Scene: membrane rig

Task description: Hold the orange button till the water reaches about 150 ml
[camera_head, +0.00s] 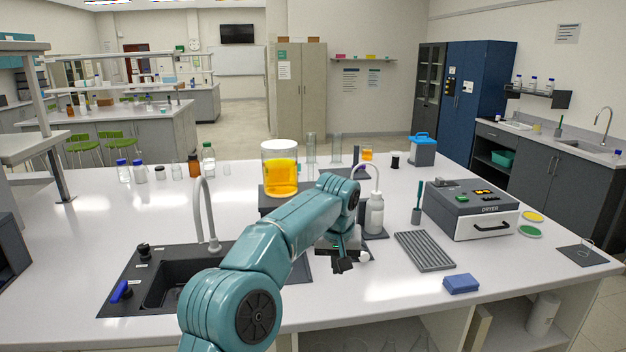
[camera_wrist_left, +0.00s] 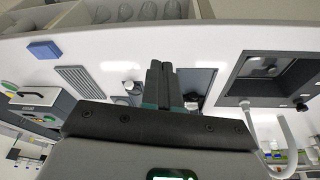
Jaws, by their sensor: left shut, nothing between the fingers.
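My left gripper (camera_head: 343,266) reaches over the middle of the bench, pointing down, its fingers closed together and empty. In the left wrist view the closed fingers (camera_wrist_left: 160,72) stand over a dark plate (camera_wrist_left: 196,84). A clear vessel of yellow-orange liquid (camera_head: 282,178) stands on a dark block behind my left arm. A smaller beaker of orange liquid (camera_head: 367,154) stands farther back. I cannot make out the orange button; my arm and gripper cover part of the rig. I cannot read any volume marks. My right gripper is not in view.
A sink (camera_head: 172,287) with a tall tap is at left. A white wash bottle (camera_head: 375,215) stands just right of the gripper. A grey rack (camera_head: 424,251), a blue sponge (camera_head: 461,284) and a dryer (camera_head: 470,211) are to the right. The front bench edge between is clear.

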